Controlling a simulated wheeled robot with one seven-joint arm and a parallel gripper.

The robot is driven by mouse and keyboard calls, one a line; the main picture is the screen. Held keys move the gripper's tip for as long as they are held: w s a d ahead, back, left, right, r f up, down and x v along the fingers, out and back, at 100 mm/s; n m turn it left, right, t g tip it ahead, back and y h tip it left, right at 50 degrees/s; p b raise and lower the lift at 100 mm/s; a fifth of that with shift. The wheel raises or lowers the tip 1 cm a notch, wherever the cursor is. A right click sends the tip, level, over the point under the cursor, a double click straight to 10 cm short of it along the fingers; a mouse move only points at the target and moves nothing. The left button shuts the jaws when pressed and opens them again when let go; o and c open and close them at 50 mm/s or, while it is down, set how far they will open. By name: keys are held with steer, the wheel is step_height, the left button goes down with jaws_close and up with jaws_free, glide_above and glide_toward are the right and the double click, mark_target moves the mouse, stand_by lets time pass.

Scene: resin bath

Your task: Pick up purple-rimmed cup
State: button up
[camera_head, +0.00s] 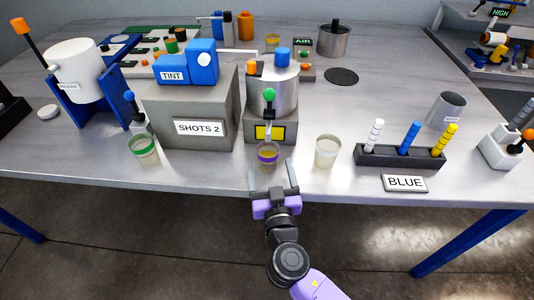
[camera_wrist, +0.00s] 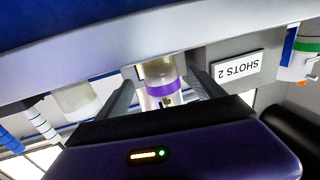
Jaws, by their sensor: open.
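The purple-rimmed cup (camera_head: 267,154) stands upright near the table's front edge, under the spout of a grey dispenser. Something yellowish shows inside it. My gripper (camera_head: 271,168) is open and level at the front edge, its two fingers reaching towards the cup from the near side. In the wrist view, which is upside down, the cup (camera_wrist: 162,78) with its purple band shows between the two fingers (camera_wrist: 160,88). A gap seems to show on each side of it. I cannot tell how far the fingertips reach past its near wall.
A green-rimmed cup (camera_head: 144,149) stands to the left and a pale-rimmed cup (camera_head: 326,151) close on the right. The grey dispenser (camera_head: 271,127) is right behind. The SHOTS 2 block (camera_head: 200,128) is behind left. A dark rack (camera_head: 400,157) with coloured sticks is further right.

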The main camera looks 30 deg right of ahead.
mark_target(267, 149)
steer(key=p+x, duration=0.1)
steer(key=x, duration=0.2)
steer(key=shift+w+r, duration=0.15)
steer(key=shift+p+x, duration=0.85)
steer(key=shift+x, duration=1.4)
steer(key=c, duration=1.4)
steer(key=shift+c, duration=0.2)
